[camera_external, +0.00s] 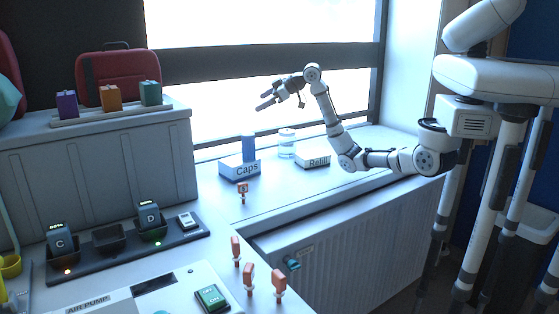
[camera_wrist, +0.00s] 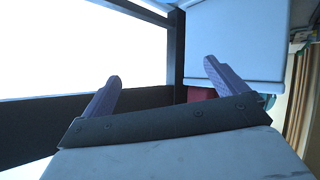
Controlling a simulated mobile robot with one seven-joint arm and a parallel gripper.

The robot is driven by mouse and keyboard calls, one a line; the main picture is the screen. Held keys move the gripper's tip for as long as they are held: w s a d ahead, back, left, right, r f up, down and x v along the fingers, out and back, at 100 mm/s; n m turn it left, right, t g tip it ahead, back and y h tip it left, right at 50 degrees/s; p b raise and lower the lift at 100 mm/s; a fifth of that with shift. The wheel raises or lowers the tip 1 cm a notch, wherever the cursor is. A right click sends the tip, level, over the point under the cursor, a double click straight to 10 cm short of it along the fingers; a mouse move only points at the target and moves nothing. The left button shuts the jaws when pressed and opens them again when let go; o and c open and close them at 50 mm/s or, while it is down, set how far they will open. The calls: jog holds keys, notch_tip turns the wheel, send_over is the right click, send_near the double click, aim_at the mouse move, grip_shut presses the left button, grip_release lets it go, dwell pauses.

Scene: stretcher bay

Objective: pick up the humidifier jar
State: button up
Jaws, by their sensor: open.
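The humidifier jar (camera_external: 287,144) looks like a clear, bluish jar with a pale lid. It stands upright on the counter by the window in the external view, between the Caps box and the Refill box. My gripper (camera_external: 262,101) is up in the air in front of the window, above and to the left of the jar, with its fingers pointing left. It is open and empty. In the wrist view my two fingers (camera_wrist: 165,72) are spread apart with nothing between them. The jar does not show in the wrist view.
A blue cylinder (camera_external: 248,147) stands behind the white Caps box (camera_external: 240,169). The white Refill box (camera_external: 313,160) lies right of the jar. An orange-topped piece (camera_external: 243,190) stands in front. A grey cabinet (camera_external: 95,160) rises at left. The right part of the counter is clear.

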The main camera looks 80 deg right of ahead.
jog(key=s+d+f+m+g+h+b, duration=0.1)
jog(key=s+d+f+m+g, duration=0.15)
jog(key=d, duration=0.45)
jog(key=s+d+f+m+g+h, duration=0.1)
jog(key=s+d+f+m, duration=0.15)
jog(key=d, duration=0.45)
jog(key=m+g+b, duration=0.1)
jog(key=m+g, duration=0.1)
send_near(288, 131)
jog(key=shift+g, duration=0.25)
jog(key=p+x, duration=0.1)
jog(key=x, duration=0.3)
jog(key=shift+w+d+f, duration=0.2)
jog(key=shift+w+f, duration=0.05)
jog(key=shift+p+x, duration=1.3)
jog(key=shift+x, duration=1.65)
jog(key=shift+w+a+r, duration=0.1)
jog(key=shift+w+a, duration=0.05)
jog(key=shift+a, duration=0.05)
jog(key=c, duration=1.3)
